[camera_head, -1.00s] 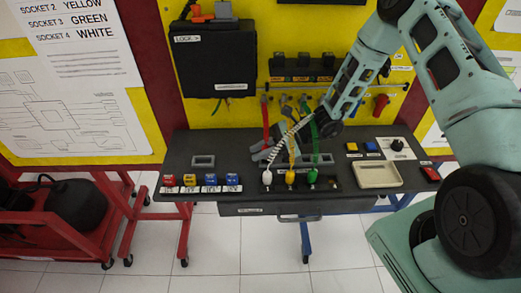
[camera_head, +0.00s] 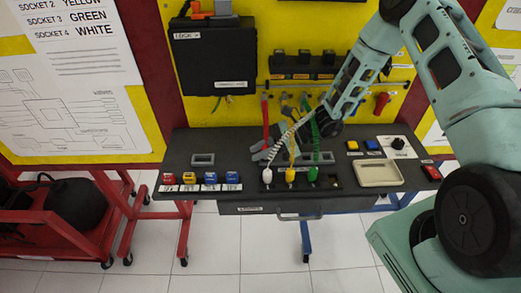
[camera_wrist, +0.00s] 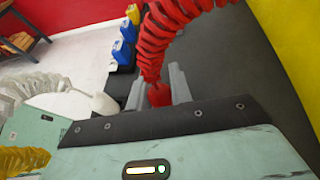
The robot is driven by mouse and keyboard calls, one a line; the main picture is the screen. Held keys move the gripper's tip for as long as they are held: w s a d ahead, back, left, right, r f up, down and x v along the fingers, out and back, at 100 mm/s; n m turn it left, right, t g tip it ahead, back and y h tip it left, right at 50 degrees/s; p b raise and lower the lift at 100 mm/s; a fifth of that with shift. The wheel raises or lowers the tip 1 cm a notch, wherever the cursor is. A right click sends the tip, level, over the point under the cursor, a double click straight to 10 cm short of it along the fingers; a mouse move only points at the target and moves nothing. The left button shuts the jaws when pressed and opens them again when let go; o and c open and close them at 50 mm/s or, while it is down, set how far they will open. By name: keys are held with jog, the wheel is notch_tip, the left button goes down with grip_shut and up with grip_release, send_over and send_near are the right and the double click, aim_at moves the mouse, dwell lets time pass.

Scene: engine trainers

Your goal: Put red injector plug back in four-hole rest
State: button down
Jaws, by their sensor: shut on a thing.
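My gripper (camera_wrist: 157,90) is shut on the red injector plug (camera_wrist: 158,96), with one grey finger on each side of it. The plug's thick ribbed red cable (camera_wrist: 160,40) rises from it in the wrist view and hangs from the board in the head view (camera_head: 266,112). In the head view my gripper (camera_head: 262,152) is over the bench, behind the rest, partly hidden by cables. The black four-hole rest (camera_head: 302,186) holds the white (camera_head: 267,175), yellow (camera_head: 290,175) and green (camera_head: 313,174) plugs. Its right end shows no plug. The red plug's tip is hidden.
Blue and yellow blocks (camera_head: 189,178) stand in a row left of the rest. A beige tray (camera_head: 379,184) lies to the right, with switches and a knob (camera_head: 398,143) behind. The white cable (camera_head: 290,132) crosses close to my gripper. The yellow board (camera_head: 235,110) stands behind.

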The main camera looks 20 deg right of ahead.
jog(key=shift+f+b, duration=0.45)
jog(key=shift+f, duration=0.1)
jog(key=c, duration=1.5)
grip_release()
jog(key=shift+r+p+v, duration=0.25)
jog(key=shift+p+v, duration=0.35)
jog(key=shift+v, duration=0.65)
jog(key=shift+r+p+v, duration=0.25)
jog(key=shift+p+v, duration=0.35)
jog(key=shift+v, duration=0.6)
jog(key=shift+a, duration=0.2)
notch_tip(320, 180, up, 5)
jog(key=p, duration=0.3)
jog(key=shift+r+p, duration=0.2)
jog(key=shift+p, duration=0.2)
